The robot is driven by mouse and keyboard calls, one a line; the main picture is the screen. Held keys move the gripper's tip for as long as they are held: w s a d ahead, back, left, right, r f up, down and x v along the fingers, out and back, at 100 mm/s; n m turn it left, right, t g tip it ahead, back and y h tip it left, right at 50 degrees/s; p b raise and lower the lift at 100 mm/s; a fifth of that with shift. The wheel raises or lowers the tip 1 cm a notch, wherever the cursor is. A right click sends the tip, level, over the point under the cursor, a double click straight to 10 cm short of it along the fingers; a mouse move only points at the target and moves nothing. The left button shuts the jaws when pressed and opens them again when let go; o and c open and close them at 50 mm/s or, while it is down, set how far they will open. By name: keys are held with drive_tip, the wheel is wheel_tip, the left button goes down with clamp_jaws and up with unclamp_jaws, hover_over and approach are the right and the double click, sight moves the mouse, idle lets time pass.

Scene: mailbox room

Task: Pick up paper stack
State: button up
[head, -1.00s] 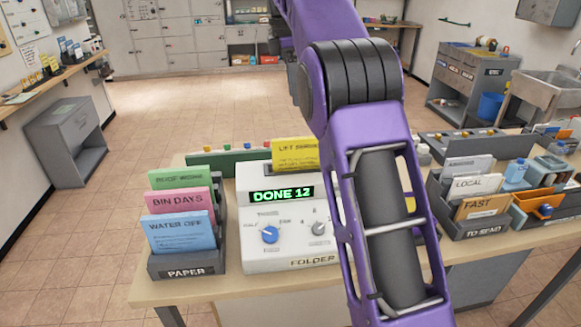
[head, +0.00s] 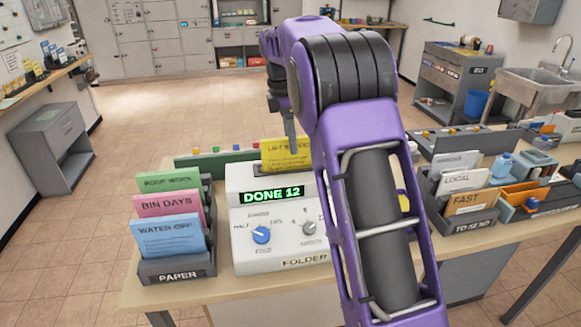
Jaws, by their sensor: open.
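A yellow paper stack (head: 284,155) with partly covered print stands upright at the back of the white folder machine (head: 275,222), whose green display reads DONE 12. On the left, a dark PAPER holder (head: 178,273) bears upright green (head: 170,183), pink (head: 167,206) and blue (head: 167,238) paper stacks. My gripper (head: 291,146) shows only in part, pointing down at the top edge of the yellow stack. Its fingers are open, and one finger overlaps the stack's top in the picture. Whether it touches the paper I cannot tell. My arm hides the machine's right side.
A TO SEND rack (head: 470,222) with several papers stands to the right on the wooden table. A green strip (head: 225,158) with coloured knobs lies behind the machine. A grey cabinet (head: 52,150) stands at left. The floor beyond the table is clear.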

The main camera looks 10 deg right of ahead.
sight(291, 165)
wheel_tip(291, 165, down, 5)
drive_tip(key=shift+d+f+b, duration=0.1)
drive_tip(key=shift+d+b, duration=0.05)
drive_tip(key=shift+b, duration=0.15)
clamp_jaws()
idle(1.3)
